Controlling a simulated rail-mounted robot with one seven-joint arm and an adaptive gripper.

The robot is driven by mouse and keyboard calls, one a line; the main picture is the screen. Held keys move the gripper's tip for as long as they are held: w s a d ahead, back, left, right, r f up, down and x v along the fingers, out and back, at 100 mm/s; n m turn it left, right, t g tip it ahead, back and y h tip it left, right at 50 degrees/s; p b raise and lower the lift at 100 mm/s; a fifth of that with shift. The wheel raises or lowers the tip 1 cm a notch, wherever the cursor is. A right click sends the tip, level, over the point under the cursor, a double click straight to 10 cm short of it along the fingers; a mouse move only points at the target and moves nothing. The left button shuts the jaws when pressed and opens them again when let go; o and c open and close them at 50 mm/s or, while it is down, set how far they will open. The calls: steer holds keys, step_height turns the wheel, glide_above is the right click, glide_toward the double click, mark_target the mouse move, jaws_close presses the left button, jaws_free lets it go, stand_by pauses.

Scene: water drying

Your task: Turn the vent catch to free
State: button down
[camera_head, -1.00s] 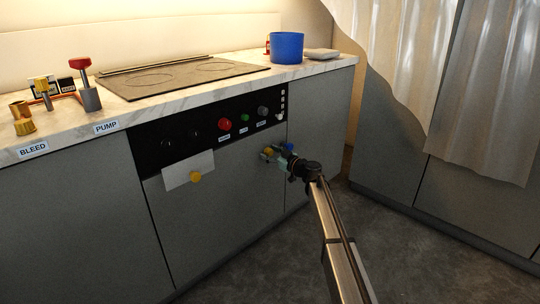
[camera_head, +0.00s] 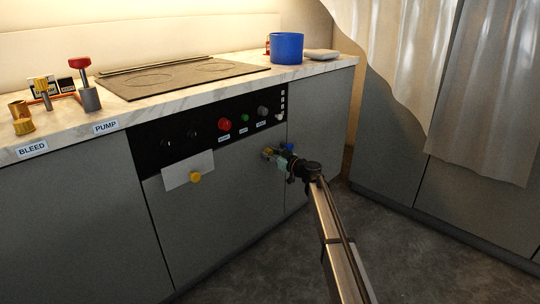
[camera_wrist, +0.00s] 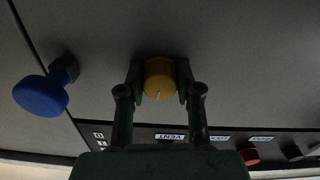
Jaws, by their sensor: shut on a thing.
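The vent catch is a round yellow knob (camera_wrist: 159,78) on the grey cabinet front, beside an upside-down VENT label (camera_wrist: 172,136) in the wrist view. A pale mark on its face points toward the label side, nearly straight down in that view. My gripper (camera_wrist: 158,82) is shut on the knob, with one dark finger on each side. In the head view the yellow knob (camera_head: 267,153) shows just past my gripper (camera_head: 273,157), which partly hides it.
A blue knob (camera_wrist: 41,95) sticks out close beside my gripper; it also shows in the head view (camera_head: 289,147). The black panel (camera_head: 205,133) above carries red, green and grey knobs. A yellow knob (camera_head: 195,177) on a white plate sits left. The floor is clear.

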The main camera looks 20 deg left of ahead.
steer(key=m+b, duration=0.1)
steer(key=m, duration=0.3)
steer(key=shift+a, duration=0.1)
steer(key=m, duration=0.4)
steer(key=shift+r+m, duration=0.1)
steer(key=shift+m, duration=0.2)
steer(key=m+p, duration=0.2)
steer(key=m, duration=0.2)
steer(key=shift+r+m, duration=0.1)
steer(key=shift+m, duration=0.2)
steer(key=shift+m+p, duration=1.05)
steer(key=shift+m, duration=0.85)
steer(key=c, duration=0.8)
jaws_free()
steer(key=shift+o, duration=0.2)
steer(key=shift+s, duration=0.1)
